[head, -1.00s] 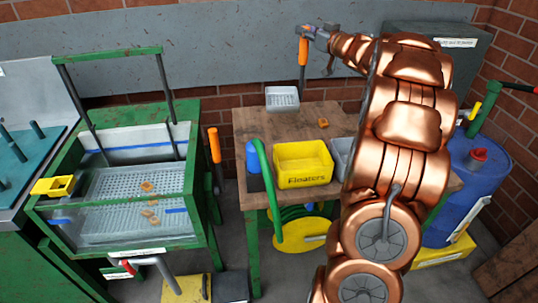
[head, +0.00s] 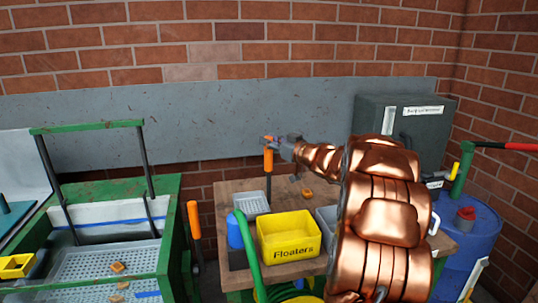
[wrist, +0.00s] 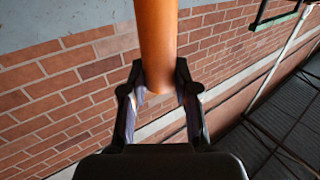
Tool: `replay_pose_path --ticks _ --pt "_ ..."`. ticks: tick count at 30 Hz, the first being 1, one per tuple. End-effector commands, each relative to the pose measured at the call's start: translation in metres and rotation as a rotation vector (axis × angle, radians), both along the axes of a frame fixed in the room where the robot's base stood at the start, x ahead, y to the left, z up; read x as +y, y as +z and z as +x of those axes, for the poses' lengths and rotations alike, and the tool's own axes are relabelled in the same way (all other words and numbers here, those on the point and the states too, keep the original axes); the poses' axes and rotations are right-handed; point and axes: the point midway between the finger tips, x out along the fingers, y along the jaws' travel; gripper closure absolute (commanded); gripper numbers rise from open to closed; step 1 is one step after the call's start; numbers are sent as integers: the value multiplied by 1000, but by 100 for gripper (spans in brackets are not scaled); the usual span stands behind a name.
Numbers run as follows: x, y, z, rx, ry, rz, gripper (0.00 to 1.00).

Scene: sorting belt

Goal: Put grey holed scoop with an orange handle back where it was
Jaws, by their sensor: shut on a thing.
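The grey holed scoop (head: 251,203) hangs below its upright orange handle (head: 268,159) in the head view, at the left part of the wooden table. It is close behind the yellow bin and blue cup; I cannot tell whether it touches the table. My gripper (head: 270,142) is shut on the upper part of the handle. In the wrist view the orange handle (wrist: 157,45) stands between both fingers of my gripper (wrist: 160,88); the scoop's head is out of that view.
The yellow Floaters bin (head: 287,237) and a blue cup (head: 234,231) stand on the wooden table (head: 226,190), with a small brown block (head: 307,192) behind. A green-framed tank (head: 170,235) is at left, with another orange handle (head: 195,220) at its side. A blue barrel (head: 470,235) is at right.

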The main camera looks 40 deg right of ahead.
Motion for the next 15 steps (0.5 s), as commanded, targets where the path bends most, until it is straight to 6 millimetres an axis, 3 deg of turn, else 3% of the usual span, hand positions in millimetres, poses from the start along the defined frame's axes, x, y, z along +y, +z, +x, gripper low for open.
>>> replay_pose_path --ticks 7,15 --pt "0 -30 0 1 0 5 100" --pt "0 -32 0 -1 0 1 100"
